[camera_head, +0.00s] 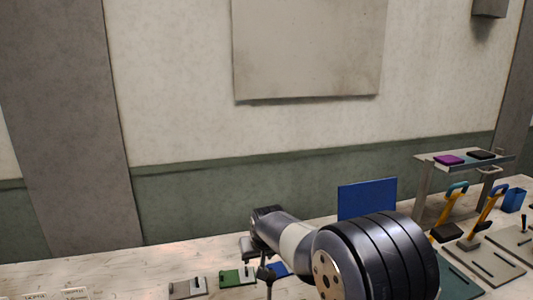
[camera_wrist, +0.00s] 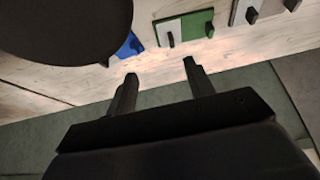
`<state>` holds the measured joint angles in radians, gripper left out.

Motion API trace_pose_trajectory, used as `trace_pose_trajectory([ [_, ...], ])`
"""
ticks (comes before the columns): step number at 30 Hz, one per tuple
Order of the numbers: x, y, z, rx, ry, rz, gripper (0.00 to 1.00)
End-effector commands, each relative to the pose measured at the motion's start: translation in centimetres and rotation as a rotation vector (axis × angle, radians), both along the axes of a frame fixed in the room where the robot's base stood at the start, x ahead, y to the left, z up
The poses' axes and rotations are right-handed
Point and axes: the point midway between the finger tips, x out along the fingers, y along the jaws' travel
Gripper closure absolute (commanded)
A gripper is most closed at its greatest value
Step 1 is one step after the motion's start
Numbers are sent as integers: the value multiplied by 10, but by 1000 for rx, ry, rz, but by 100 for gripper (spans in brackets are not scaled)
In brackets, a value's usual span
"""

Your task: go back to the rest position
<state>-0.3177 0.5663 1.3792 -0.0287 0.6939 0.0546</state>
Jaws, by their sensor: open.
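My gripper (camera_wrist: 160,69) is open in the wrist view, with its two dark fingers spread apart and nothing between them. The fingertips show over the near strip of the pale wooden bench (camera_wrist: 235,55). A green and white block (camera_wrist: 185,28) with small dark pegs lies beyond the fingertips, apart from them. In the head view my arm reaches up from the lower right over the bench (camera_head: 140,268). The fingers cannot be made out clearly there.
A blue panel (camera_head: 366,198) stands behind my arm. A green plate (camera_head: 238,277) and a grey plate (camera_head: 188,288) lie on the bench to its left.

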Motion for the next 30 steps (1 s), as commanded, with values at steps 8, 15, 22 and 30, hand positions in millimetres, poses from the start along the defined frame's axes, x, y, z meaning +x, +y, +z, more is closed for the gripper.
trace_pose_trajectory([
  [8, 8, 2, -6, -22, 79, -1, 49],
  [15, 9, 3, -11, -30, 105, -1, 49],
  [22, 9, 3, -12, -30, 106, -1, 49],
  [30, 10, -9, -11, -36, 112, -12, 49],
])
